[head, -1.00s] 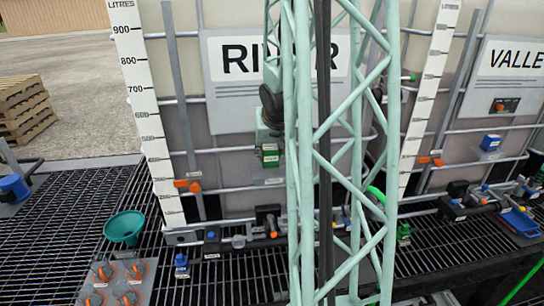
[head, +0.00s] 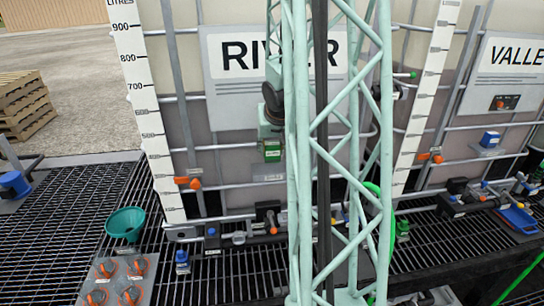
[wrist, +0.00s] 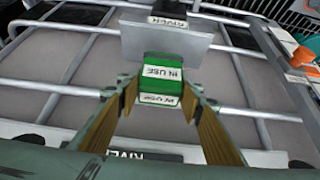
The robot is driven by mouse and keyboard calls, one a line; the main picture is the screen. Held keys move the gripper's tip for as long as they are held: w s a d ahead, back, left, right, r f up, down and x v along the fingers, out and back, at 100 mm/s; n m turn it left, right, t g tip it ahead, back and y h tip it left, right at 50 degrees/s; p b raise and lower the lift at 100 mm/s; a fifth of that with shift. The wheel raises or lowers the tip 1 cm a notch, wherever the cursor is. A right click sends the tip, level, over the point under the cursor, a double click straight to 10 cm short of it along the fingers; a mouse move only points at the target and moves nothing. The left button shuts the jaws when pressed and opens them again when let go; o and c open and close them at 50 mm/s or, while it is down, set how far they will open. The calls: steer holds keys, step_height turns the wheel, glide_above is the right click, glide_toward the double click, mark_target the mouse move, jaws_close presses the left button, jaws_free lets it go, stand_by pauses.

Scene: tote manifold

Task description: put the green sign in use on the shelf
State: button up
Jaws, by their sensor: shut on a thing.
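The green sign (wrist: 163,70), with white "IN USE" labels, is between the two fingers of my gripper (wrist: 162,98) in the wrist view. My gripper is shut on it. The sign (head: 272,150) also shows in the head view, in front of the tank marked RIVER, left of my lattice mast. A grey plate that looks like the shelf (wrist: 140,42) lies just beyond the sign in the wrist view. I cannot tell whether the sign touches it. In the head view my mast hides part of the tank front.
A black block (wrist: 170,14) labelled RIVER shows past the plate. The RIVER tank's metal bars (head: 225,180) surround the place. An orange handle (head: 188,182) is at left, with a green funnel (head: 125,223) below. A VALLEY tank (head: 510,65) stands at right.

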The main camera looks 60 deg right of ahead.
mark_target(272, 155)
steer(key=shift+f+b, duration=1)
steer(key=shift+f, duration=0.55)
steer(key=shift+f, duration=0.15)
steer(key=o, duration=0.9)
steer(key=shift+s+a+r, duration=0.1)
steer(key=shift+a+r, duration=0.05)
steer(key=shift+r, duration=0.4)
steer(key=shift+p+v, duration=2.05)
steer(key=shift+v, duration=1.3)
steer(key=shift+a, duration=0.15)
